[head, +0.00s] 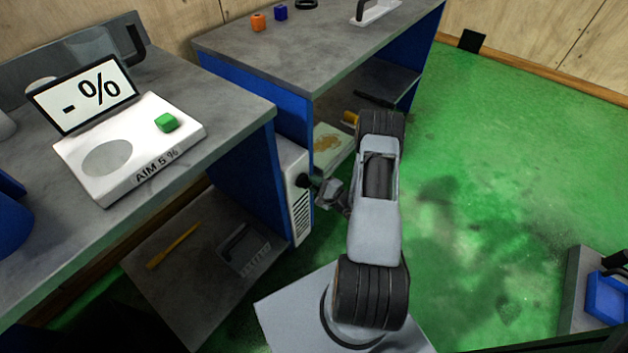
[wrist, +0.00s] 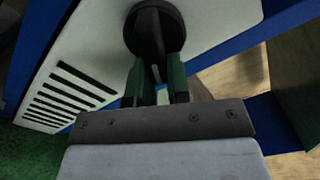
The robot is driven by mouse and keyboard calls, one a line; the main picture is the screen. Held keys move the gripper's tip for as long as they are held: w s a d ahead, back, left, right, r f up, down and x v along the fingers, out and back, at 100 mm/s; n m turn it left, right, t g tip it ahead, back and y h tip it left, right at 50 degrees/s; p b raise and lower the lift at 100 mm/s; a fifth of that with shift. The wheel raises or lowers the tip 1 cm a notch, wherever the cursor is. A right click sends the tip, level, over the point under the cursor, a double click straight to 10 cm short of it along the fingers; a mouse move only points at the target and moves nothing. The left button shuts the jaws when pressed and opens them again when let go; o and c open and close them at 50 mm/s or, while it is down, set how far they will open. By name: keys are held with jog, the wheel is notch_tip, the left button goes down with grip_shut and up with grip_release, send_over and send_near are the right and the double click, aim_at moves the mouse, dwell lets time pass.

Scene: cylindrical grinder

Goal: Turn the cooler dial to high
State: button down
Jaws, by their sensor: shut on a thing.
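The cooler (head: 297,195) is a white box with dark vent slots, standing between the two blue-sided benches. Its dark round dial (head: 303,181) is on the face turned toward my arm. In the wrist view the dial (wrist: 155,30) is at the top middle, with the vented white cooler panel (wrist: 90,65) around and left of it. My gripper (wrist: 155,75) is shut on the dial's raised grip, one finger on each side. In the head view my gripper (head: 312,186) reaches left to the dial. Any dial markings are not readable.
A scale (head: 130,150) with a green button-like block stands on the left bench (head: 235,110). A lower shelf holds a yellow tool (head: 173,245) and a grey dustpan-like item (head: 243,250). The back bench (head: 330,45) stands close behind the cooler.

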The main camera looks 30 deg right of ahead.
jog(key=m, duration=0.3)
jog(key=shift+s+a+f+m+p, duration=0.15)
jog(key=shift+a+f+m+p, duration=0.15)
jog(key=shift+m+p, duration=0.1)
jog(key=m, duration=0.3)
jog(key=shift+s+a+f+m, duration=0.15)
jog(key=shift+a+f+m, duration=0.05)
jog(key=shift+a+m, duration=0.1)
jog(key=m+p, duration=0.2)
jog(key=a+m+p, duration=0.1)
jog(key=m+p, duration=0.2)
jog(key=shift+s+f+p, duration=0.1)
jog(key=shift+s+p, duration=0.1)
jog(key=shift+p, duration=0.15)
jog(key=shift+f, duration=0.1)
jog(key=c, duration=1.1)
grip_release()
jog(key=v, duration=1.4)
jog(key=shift+p, duration=0.35)
